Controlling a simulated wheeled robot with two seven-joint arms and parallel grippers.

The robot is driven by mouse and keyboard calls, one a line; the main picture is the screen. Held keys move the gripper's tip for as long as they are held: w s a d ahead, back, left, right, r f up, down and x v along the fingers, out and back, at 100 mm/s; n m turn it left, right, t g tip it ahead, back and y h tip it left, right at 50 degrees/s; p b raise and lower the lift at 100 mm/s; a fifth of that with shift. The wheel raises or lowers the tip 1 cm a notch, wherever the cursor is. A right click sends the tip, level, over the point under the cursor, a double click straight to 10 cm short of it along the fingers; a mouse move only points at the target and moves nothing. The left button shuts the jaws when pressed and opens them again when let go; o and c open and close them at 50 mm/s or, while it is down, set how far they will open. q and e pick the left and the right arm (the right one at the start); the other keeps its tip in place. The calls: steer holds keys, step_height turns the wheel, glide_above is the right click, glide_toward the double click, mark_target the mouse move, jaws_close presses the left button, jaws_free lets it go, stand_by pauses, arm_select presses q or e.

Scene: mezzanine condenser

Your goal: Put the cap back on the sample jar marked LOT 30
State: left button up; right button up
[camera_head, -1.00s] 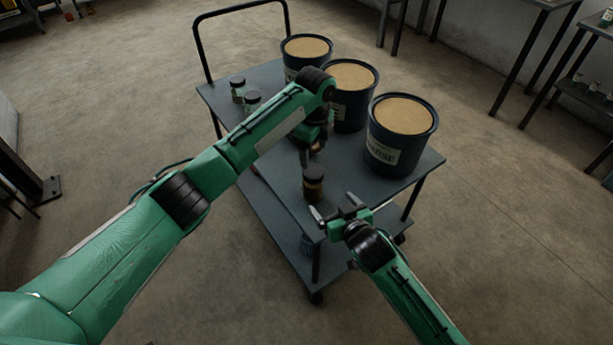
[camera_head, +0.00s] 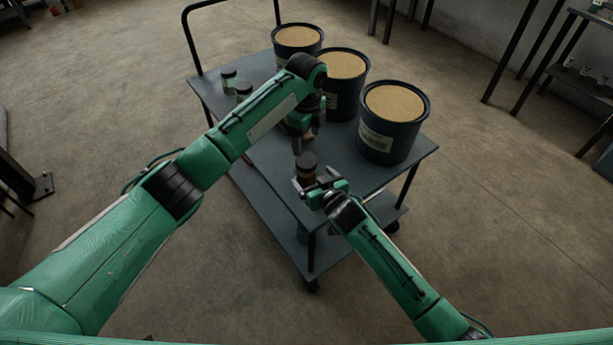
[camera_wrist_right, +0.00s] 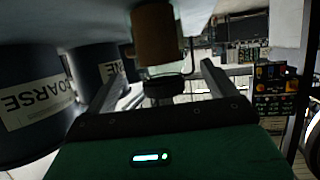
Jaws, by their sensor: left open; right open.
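A brown sample jar (camera_head: 309,177) stands near the cart's front end, with a dark cap (camera_head: 306,159) at its top. In the right wrist view, which is upside down, the jar (camera_wrist_right: 153,38) and dark cap (camera_wrist_right: 168,88) show with a pale band between them; I cannot tell how the cap is seated. No lot mark is readable. My right gripper (camera_head: 314,183) is open at the jar, its fingers (camera_wrist_right: 160,68) spread to either side, apart from it. My left gripper (camera_head: 306,140) is open above the cart, just behind the jar; its fingertips are small and dark.
The jar stands on a grey cart (camera_head: 270,155). Three blue buckets of tan material stand along its right side; the nearest bucket (camera_head: 390,140) is labelled COARSE. Two more capped jars (camera_head: 229,80) (camera_head: 243,92) stand at the back left. Floor around the cart is clear.

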steer(key=shift+x, duration=2.75)
jaws_close()
arm_select(q)
steer(key=n, duration=0.7)
steer(key=shift+w+d+r, duration=0.1)
steer(key=shift+d+r, duration=0.15)
steer(key=shift+d, duration=0.1)
steer(key=n, duration=1)
steer(key=shift+a, duration=0.1)
steer(key=n, duration=0.5)
steer(key=shift+a+f+n, duration=0.25)
steer(key=shift+n, duration=0.05)
